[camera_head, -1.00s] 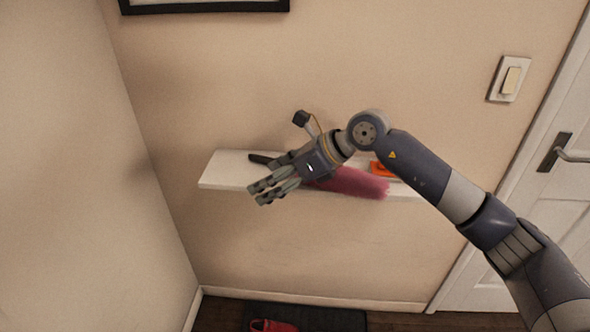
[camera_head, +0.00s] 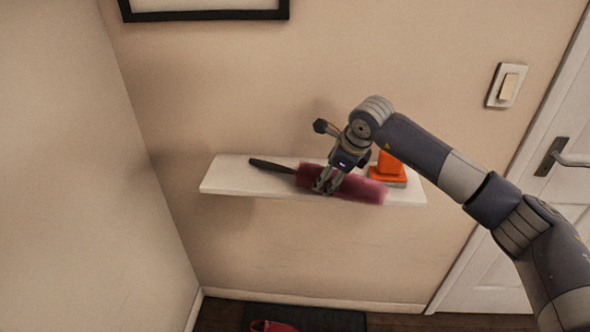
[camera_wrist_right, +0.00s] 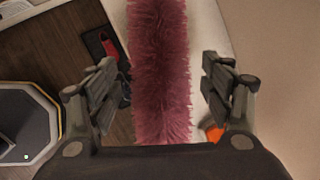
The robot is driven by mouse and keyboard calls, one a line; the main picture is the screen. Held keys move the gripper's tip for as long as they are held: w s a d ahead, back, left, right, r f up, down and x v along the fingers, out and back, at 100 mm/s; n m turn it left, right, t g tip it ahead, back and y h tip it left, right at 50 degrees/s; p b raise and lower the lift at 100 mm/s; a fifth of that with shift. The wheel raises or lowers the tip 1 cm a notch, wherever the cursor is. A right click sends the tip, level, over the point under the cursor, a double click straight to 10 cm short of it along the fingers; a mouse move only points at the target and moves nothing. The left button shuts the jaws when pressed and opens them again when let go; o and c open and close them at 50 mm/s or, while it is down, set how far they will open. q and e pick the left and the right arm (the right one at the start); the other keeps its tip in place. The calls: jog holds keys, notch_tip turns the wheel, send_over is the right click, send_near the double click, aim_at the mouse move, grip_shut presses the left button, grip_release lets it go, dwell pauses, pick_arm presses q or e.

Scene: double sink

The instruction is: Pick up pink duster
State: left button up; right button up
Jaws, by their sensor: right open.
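The pink duster (camera_head: 355,188) lies on a white wall shelf (camera_head: 225,182), its black handle (camera_head: 270,165) pointing left and its fluffy head to the right. My right gripper (camera_head: 325,186) is over the duster's head, fingers pointing down. In the right wrist view the fluffy pink head (camera_wrist_right: 160,70) runs between the two open fingers of the gripper (camera_wrist_right: 162,88), with a gap on each side. The handle is outside the wrist view. My left gripper is not in view.
An orange cone-like object (camera_head: 389,170) stands on the shelf to the right of the duster, close to my right arm. A light switch (camera_head: 507,85) and a white door (camera_head: 565,200) are at the right. Red footwear (camera_head: 272,326) lies on a dark mat below.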

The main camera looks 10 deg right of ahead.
jog(key=x, duration=0.3)
jog(key=shift+w+f+p, duration=0.1)
jog(key=shift+f+p, duration=0.1)
jog(key=shift+p, duration=0.15)
jog(key=shift+c, duration=0.3)
jog(key=c, duration=1.2)
jog(key=shift+r, duration=0.1)
